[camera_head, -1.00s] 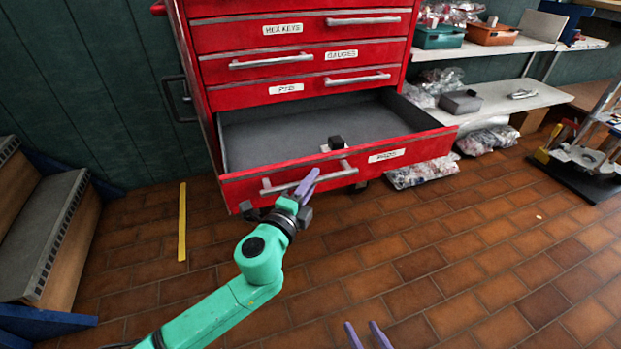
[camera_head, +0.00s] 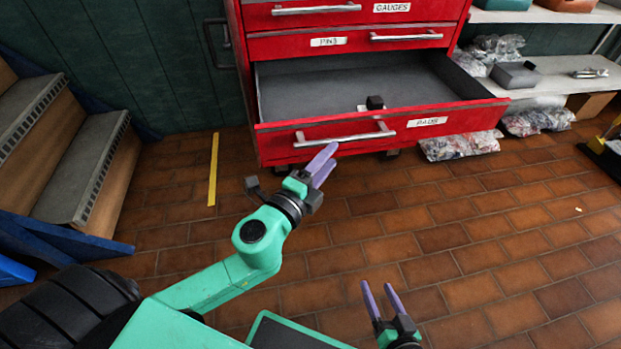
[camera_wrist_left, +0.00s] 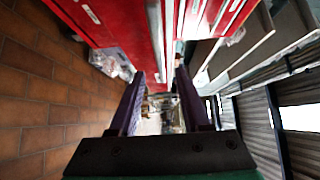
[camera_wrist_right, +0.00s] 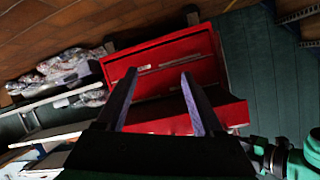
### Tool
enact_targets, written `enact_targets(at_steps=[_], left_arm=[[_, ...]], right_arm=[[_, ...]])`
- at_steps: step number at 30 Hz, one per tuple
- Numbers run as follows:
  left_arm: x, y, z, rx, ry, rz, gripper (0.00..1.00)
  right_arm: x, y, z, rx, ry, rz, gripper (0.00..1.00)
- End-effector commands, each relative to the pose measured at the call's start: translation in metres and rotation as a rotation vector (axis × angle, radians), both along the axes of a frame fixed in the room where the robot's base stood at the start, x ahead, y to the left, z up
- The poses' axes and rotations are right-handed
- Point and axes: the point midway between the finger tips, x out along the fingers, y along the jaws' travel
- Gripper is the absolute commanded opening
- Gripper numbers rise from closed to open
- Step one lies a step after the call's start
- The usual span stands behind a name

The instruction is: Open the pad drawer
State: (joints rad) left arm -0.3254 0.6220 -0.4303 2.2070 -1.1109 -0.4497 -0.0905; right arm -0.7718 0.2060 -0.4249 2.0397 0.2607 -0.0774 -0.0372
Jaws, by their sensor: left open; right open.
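The pad drawer (camera_head: 285,152), labelled PADS, is the lowest visible drawer of the red cabinet (camera_head: 264,47). It is pulled well out, showing its grey inside. Its silver bar handle (camera_head: 345,137) is on the front panel. A small black piece on a pale base (camera_head: 375,103) is inside the drawer. My left gripper (camera_head: 329,161) is open and empty, its purple fingertips just below the handle in the head view, apparently clear of the bar. My right gripper (camera_head: 382,285) is open and empty, lower and away from the drawer. The right wrist view also shows the red cabinet (camera_wrist_right: 175,80).
Grey-topped steps (camera_head: 80,170) stand at the left. A yellow strip (camera_head: 213,170) lies on the brick floor. Shelves (camera_head: 555,75) with bins and bagged items stand to the cabinet's right. The floor before the drawer is largely clear.

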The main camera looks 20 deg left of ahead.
Motion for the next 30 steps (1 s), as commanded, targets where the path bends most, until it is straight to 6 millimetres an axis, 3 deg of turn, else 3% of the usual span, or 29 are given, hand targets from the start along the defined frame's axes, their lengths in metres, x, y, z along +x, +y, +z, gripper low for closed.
enact_targets(at_steps=[6, 11, 16, 27, 30], left_arm=[[-0.045, 0.01, -0.005, 0.0, 0.004, 0.0, 0.47], [-0.063, 0.014, -0.003, -0.001, 0.002, 0.0, 0.47], [-0.068, 0.015, 0.0, 0.001, 0.001, 0.0, 0.47], [-0.067, 0.015, 0.0, 0.001, 0.001, 0.0, 0.47], [-0.065, 0.017, -0.008, -0.046, 0.044, 0.004, 0.47]], right_arm=[[-0.002, 0.0, -0.019, 0.009, -0.011, -0.01, 0.69], [0.005, -0.001, -0.021, 0.016, -0.047, -0.02, 0.69], [0.017, -0.001, -0.009, 0.028, -0.089, -0.031, 0.69], [0.015, -0.001, -0.01, 0.027, -0.081, -0.031, 0.69], [0.015, -0.001, -0.007, 0.024, -0.077, -0.031, 0.69]])
